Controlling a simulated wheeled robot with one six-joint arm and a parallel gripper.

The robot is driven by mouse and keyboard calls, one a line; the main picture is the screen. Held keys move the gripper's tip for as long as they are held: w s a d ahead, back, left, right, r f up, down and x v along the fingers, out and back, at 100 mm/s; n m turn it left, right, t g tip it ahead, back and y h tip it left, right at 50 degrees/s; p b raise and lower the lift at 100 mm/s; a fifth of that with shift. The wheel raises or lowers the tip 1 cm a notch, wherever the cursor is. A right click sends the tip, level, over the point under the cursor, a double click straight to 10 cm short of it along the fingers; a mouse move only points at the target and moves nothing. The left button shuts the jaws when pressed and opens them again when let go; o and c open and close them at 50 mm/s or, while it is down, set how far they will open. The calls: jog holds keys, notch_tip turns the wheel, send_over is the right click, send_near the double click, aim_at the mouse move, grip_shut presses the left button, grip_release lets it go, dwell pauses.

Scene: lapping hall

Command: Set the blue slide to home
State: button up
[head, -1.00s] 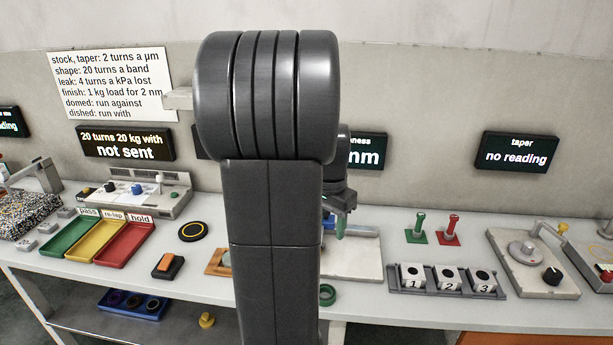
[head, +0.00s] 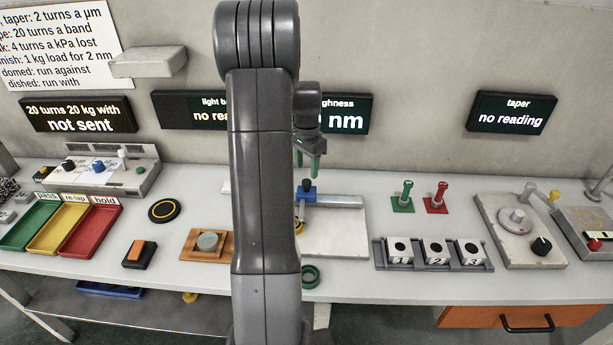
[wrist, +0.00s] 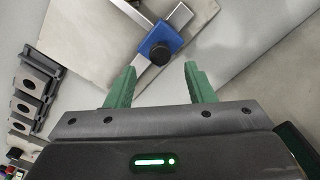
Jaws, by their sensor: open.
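The blue slide (wrist: 160,42) with a black knob sits on a metal rail (wrist: 180,18) over a pale plate, in the wrist view ahead of my fingertips. In the head view the blue slide (head: 306,196) is at the left end of the rail (head: 340,201), partly hidden by my arm. My gripper (wrist: 160,82) is open, its green fingers apart with nothing between them. In the head view my gripper (head: 310,164) hangs above the blue slide, not touching it. Any home mark is not readable.
The pale plate (head: 335,238) lies under the rail. A green peg (head: 404,196) and a red peg (head: 437,197) stand to its right, behind a rack of numbered blocks (head: 434,265). A green ring (head: 311,277) lies at the front.

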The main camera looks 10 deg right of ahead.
aim_at(307, 181)
jog(key=shift+f, duration=2.5)
grip_shut()
